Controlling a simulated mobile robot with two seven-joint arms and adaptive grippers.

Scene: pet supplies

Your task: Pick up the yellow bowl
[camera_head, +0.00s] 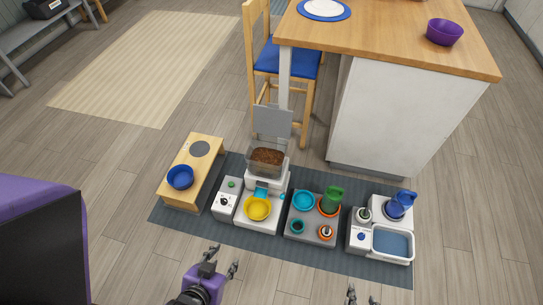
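The yellow bowl (257,208) sits upright on the white base of a pet feeder (268,183), below its clear hopper of brown kibble. It looks empty. My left gripper (222,262) is in front of the mat, below and left of the bowl in the picture. Its fingers are spread apart with nothing between them. My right gripper (362,298) shows only its fingertips at the bottom edge, set apart and apparently empty. Neither gripper touches the bowl.
A dark mat (280,246) lies under the pet items. A wooden stand with a blue bowl (180,177) is left of the feeder. A grey tray (310,235) with cups and a white water unit (392,244) stand right. A counter (390,110) and chair are behind.

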